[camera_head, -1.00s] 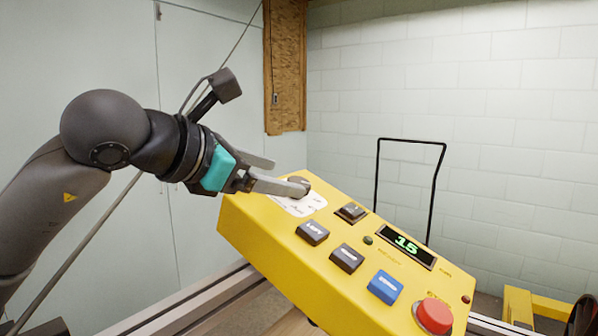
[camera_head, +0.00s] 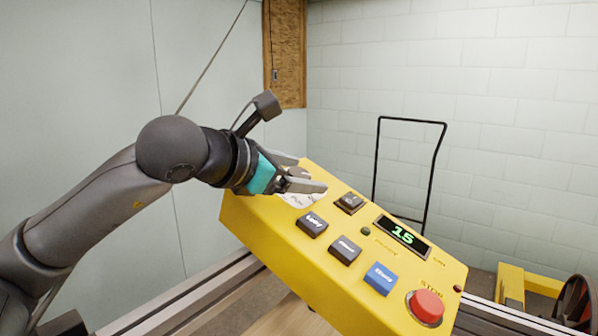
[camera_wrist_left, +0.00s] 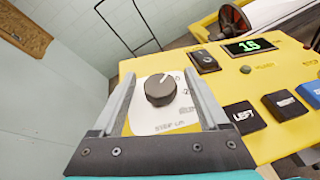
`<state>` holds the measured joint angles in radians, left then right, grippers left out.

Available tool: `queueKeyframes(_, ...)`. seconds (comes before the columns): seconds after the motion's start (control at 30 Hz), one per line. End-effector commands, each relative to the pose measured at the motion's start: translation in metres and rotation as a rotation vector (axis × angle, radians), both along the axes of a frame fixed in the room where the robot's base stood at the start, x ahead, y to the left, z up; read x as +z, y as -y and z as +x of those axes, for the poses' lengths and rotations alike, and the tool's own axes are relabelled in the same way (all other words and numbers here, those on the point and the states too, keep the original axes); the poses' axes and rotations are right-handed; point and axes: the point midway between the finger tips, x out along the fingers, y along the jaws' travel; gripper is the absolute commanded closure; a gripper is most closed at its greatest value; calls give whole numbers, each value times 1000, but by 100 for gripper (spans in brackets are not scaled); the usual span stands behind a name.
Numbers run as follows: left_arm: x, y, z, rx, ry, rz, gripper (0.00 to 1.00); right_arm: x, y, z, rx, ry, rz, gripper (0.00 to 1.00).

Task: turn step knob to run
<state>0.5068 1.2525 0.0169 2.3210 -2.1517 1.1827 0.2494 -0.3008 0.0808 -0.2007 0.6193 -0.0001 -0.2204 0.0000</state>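The step knob (camera_wrist_left: 160,89) is a round dark grey knob on a white label plate (camera_wrist_left: 145,122), at the left end of the yellow control box (camera_head: 262,240). Its pale pointer mark faces up and to the right in the left wrist view; the label text is too small to read fully. My left gripper (camera_head: 306,174) is open over the knob, and it also shows in the left wrist view (camera_wrist_left: 160,74) with one finger on each side of the knob. Gaps show between the fingers and the knob. In the head view the gripper mostly hides the knob. My right gripper is not in view.
Beside the knob are a black rocker switch (camera_head: 349,202), a display (camera_head: 402,236) reading 15, dark buttons (camera_head: 312,224), a blue button (camera_head: 381,279) and a red stop button (camera_head: 426,307). A thin black frame (camera_head: 378,165) stands behind the box.

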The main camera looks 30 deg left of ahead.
Motion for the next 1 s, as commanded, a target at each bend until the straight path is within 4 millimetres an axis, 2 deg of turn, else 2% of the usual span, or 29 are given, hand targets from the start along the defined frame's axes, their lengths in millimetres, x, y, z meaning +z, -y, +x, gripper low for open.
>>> queueKeyframes(0.07, 0, 0, 0, 0, 0, 0, 33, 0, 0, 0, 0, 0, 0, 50)
queueKeyframes(0.67, 0, 0, 0, 0, -1, 0, 100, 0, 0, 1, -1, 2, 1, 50)
queueKeyframes(1.0, 0, -1, 0, -21, -11, 0, 100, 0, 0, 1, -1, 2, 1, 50)
